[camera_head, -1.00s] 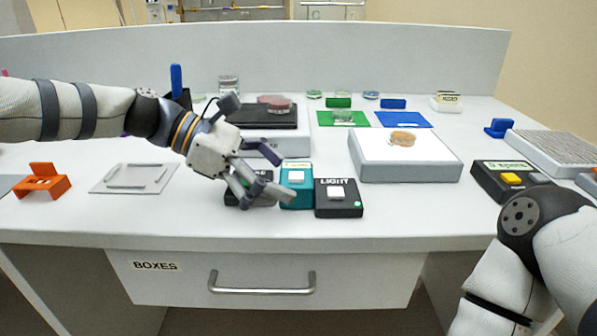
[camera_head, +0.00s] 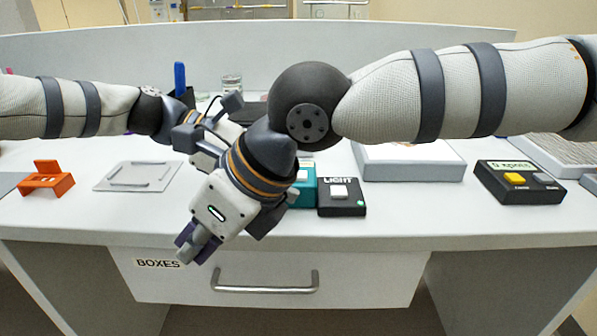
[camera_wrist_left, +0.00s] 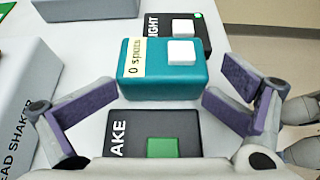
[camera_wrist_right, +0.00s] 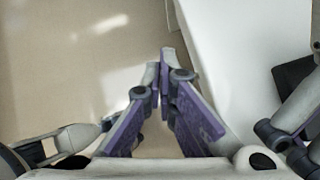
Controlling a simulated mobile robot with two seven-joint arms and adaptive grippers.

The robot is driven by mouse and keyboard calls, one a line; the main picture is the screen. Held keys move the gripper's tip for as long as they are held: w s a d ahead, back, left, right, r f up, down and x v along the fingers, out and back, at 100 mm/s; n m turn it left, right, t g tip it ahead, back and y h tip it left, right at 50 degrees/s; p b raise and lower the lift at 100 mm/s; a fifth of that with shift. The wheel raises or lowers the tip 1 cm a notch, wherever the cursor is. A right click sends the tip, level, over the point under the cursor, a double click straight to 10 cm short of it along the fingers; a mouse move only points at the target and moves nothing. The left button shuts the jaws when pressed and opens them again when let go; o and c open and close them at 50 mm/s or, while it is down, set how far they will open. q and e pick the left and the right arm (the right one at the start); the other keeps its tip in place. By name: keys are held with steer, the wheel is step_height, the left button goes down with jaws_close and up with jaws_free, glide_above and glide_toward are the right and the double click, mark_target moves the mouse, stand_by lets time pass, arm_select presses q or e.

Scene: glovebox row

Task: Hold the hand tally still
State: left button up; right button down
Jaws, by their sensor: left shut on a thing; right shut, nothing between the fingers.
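The hand tally (camera_wrist_left: 165,82) is a teal box with a white button and a pale "0 spots" display. In the left wrist view it sits between the purple-padded fingers of my left gripper (camera_wrist_left: 168,92), which is shut on it. In the head view only a part of the tally (camera_head: 306,190) shows, beside the black LIGHT box. My left gripper's fingers are hidden there behind my right arm. My right gripper (camera_head: 196,248) is shut and empty, pointing down in front of the bench edge above the drawer. Its closed fingers (camera_wrist_right: 163,65) also show in the right wrist view.
The LIGHT box (camera_head: 341,198) stands right of the tally, and a black box with a green button (camera_wrist_left: 155,135) stands nearer the left wrist camera. A black counter (camera_head: 517,182) with a yellow button is at right. An orange stand (camera_head: 46,180) and grey plate (camera_head: 137,176) are left.

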steer(key=w+d+r+m+t, duration=0.2)
steer(key=w+d+r+m, duration=0.8)
steer(key=r, duration=0.6)
steer(key=w+d, duration=0.2)
steer(key=shift+w+d+t+y, duration=0.3)
steer(key=shift+d+t+y, duration=0.05)
steer(key=shift+t+y, duration=0.05)
steer(key=shift+f, duration=4.4)
steer(key=shift+f, duration=0.4)
